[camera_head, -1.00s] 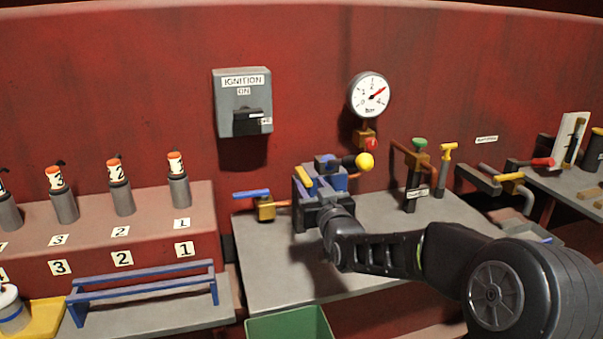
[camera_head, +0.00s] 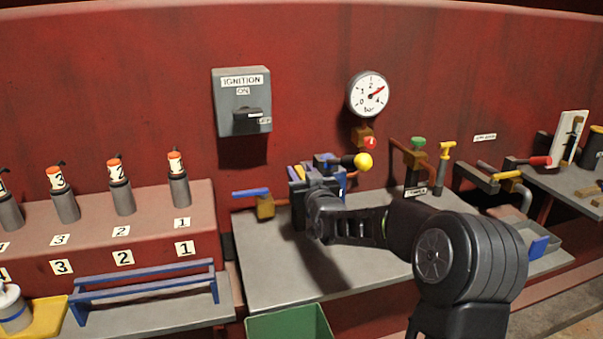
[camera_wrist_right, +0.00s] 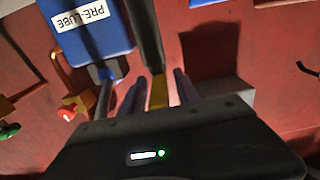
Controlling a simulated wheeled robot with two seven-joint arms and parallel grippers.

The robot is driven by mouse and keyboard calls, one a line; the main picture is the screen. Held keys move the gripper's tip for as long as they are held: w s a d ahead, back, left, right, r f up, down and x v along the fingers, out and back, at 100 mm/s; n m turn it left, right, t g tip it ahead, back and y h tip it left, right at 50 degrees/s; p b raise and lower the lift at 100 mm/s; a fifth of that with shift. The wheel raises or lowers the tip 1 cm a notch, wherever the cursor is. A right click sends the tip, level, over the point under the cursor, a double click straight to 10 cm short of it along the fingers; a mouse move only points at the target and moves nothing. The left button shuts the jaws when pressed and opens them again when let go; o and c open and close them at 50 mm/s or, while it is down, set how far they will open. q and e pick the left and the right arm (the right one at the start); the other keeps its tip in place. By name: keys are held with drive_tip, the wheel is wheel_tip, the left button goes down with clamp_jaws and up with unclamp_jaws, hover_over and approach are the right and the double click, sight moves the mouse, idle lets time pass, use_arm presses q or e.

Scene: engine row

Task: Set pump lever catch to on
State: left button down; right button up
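The blue pump (camera_head: 342,180) stands on the grey bench below the gauge. Its black lever ends in a yellow ball knob (camera_head: 364,161) pointing right. My right gripper (camera_head: 312,192) is in front of the pump and hides most of it. A yellow part, seemingly the lever catch (camera_head: 297,172), shows just above the gripper. In the right wrist view, the blue PRE-LUBE body (camera_wrist_right: 92,30) and the black lever (camera_wrist_right: 146,40) are close ahead, with a yellow strip (camera_wrist_right: 158,92) near the finger area. Whether the fingers touch it is unclear. My left gripper is out of view.
A blue-handled valve (camera_head: 264,205) is left of the pump, and a green-knobbed valve (camera_head: 418,145) right of it. The gauge (camera_head: 369,94) and ignition box (camera_head: 241,102) are on the red wall. The bench front (camera_head: 275,275) is clear.

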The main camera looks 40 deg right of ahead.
clamp_jaws()
idle(1.2)
